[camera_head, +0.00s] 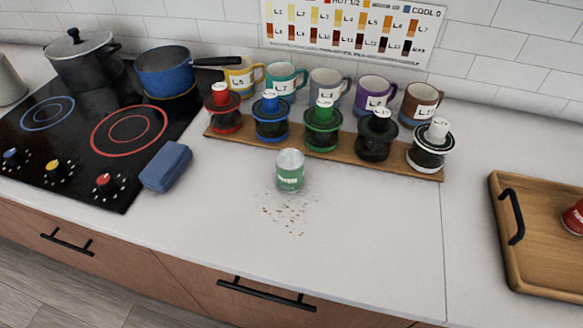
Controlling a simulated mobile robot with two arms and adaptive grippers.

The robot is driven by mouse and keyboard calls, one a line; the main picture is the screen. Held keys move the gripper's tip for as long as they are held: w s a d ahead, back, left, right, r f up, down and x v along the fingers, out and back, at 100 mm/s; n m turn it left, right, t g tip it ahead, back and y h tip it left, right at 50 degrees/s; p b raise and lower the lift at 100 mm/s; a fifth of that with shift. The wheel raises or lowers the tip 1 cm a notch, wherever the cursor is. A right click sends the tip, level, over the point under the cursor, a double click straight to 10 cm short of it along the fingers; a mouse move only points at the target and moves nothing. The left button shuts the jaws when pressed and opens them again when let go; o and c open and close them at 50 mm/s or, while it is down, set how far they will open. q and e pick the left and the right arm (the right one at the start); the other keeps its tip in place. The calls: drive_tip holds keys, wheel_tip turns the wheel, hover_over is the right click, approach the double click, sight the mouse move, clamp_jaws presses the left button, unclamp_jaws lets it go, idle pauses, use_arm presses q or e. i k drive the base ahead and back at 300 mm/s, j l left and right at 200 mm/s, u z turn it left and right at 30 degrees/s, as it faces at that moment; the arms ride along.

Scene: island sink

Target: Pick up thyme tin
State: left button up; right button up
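A red tin (574,217) is partly cut off at the right edge, on the wooden tray. Neither of my grippers shows in this view.
A wooden board (345,164) with several lidded jars stands behind the tin, with several mugs behind it. The tray (540,250) is right.

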sight(290, 162)
drive_tip(key=k+l, duration=0.15)
drive_tip(key=l, duration=0.2)
drive_tip(key=k+l, duration=0.2)
drive_tip(key=l, duration=0.15)
drive_tip(key=k+l+u, duration=0.1)
drive_tip(key=l, duration=0.25)
drive_tip(key=k+l, duration=0.25)
drive_tip(key=l+u, duration=0.05)
drive_tip(key=l, duration=0.05)
